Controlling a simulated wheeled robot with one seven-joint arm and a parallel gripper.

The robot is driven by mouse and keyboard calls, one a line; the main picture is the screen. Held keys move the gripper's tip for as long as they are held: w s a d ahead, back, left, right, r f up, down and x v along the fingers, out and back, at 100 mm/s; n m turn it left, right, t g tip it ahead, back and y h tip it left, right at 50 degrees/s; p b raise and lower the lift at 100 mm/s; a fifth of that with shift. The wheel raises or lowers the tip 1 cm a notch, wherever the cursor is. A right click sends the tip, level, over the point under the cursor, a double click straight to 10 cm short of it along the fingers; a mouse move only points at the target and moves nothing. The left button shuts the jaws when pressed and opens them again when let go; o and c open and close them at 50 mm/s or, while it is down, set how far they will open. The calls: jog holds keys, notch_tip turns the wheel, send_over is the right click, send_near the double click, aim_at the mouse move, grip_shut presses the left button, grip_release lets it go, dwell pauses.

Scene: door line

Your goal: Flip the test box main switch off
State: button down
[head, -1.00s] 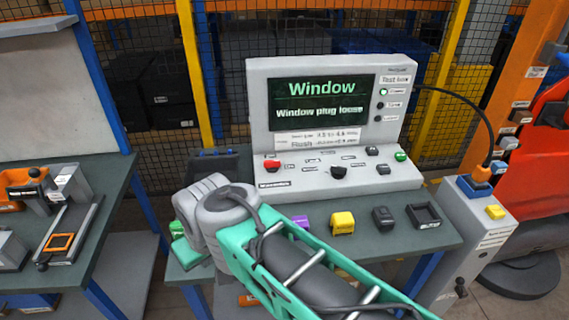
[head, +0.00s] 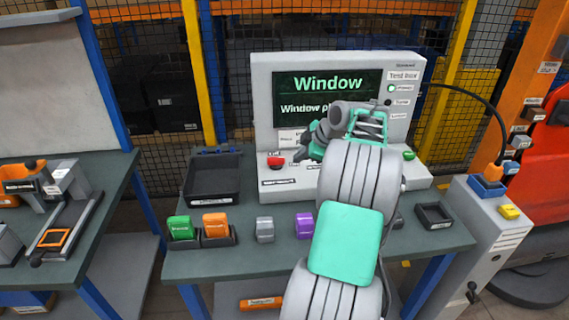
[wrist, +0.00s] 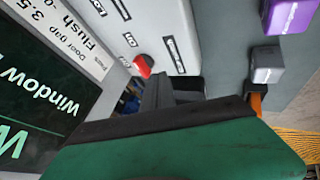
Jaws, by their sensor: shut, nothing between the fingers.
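The grey test box (head: 262,95) stands on the bench with its screen lit, reading "Window". A red switch (head: 275,161) sits at the left of its sloped front panel; its label is too small to read. The red switch also shows in the wrist view (wrist: 142,66), right by my dark fingertips. My gripper (head: 299,155) is shut and empty, just right of the red switch in the head view. I cannot tell whether the fingers touch it. My arm hides the middle of the panel and part of the screen.
A green knob (head: 409,155) is at the panel's right. A dark tray (head: 212,192) stands left of the box. Green (head: 180,227), orange (head: 215,224), grey (head: 265,229) and purple (head: 304,225) blocks line the bench front. A cable arches to a grey cabinet (head: 490,230) at right.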

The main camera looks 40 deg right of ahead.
jog(key=p, duration=0.2)
send_near(278, 166)
jog(key=a+f, duration=0.1)
jog(key=f, duration=0.1)
jog(key=a+f, duration=0.1)
jog(key=f, duration=0.1)
jog(key=shift+s+a+f, duration=0.1)
jog(key=shift+a+f, duration=0.1)
jog(key=shift+a, duration=0.05)
jog(key=shift+w+d+r+p, duration=0.15)
jog(key=shift+w+d+p, duration=0.6)
jog(key=shift+w+d, duration=0.45)
jog(key=shift+w, duration=0.35)
jog(key=shift+w, duration=0.1)
